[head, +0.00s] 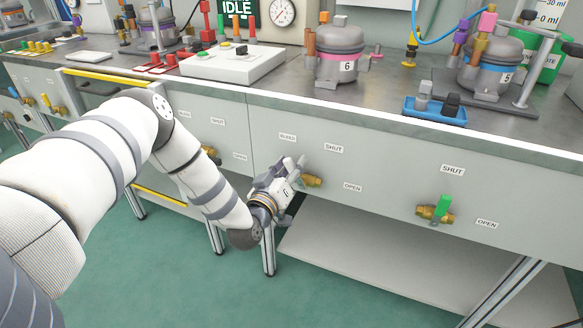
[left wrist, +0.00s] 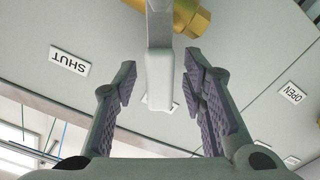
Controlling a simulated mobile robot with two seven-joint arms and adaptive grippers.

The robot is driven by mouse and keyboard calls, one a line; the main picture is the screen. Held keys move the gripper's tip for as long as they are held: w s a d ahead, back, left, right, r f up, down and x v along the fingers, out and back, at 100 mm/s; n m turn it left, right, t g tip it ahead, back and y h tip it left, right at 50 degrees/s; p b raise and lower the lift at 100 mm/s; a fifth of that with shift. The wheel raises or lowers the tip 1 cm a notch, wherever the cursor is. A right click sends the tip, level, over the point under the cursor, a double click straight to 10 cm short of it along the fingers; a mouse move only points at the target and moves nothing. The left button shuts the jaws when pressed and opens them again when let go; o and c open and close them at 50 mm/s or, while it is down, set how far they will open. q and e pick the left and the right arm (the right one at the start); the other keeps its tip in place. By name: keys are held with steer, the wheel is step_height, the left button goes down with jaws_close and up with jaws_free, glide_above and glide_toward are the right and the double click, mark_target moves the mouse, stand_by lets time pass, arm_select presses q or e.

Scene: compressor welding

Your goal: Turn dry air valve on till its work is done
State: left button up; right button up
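A brass valve (head: 313,181) sits on the grey front panel between the BLEED, SHUT and OPEN labels. In the left wrist view its brass body (left wrist: 192,18) is at the top, and its pale grey lever (left wrist: 159,75) hangs down the middle. My left gripper (head: 293,168) is at this valve. In the left wrist view its fingers (left wrist: 160,80) are open, one on each side of the lever, with gaps visible. The head view hides most of the lever behind the gripper. No label here reads dry air. My right gripper is not in view.
A green-handled brass valve (head: 436,210) is further right between SHUT and OPEN labels. Another brass valve (head: 210,153) is to the left, partly behind my arm. The bench top (head: 270,85) carries compressors and a blue tray (head: 434,112). A shelf (head: 370,260) is below.

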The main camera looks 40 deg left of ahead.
arm_select(q)
jaws_close()
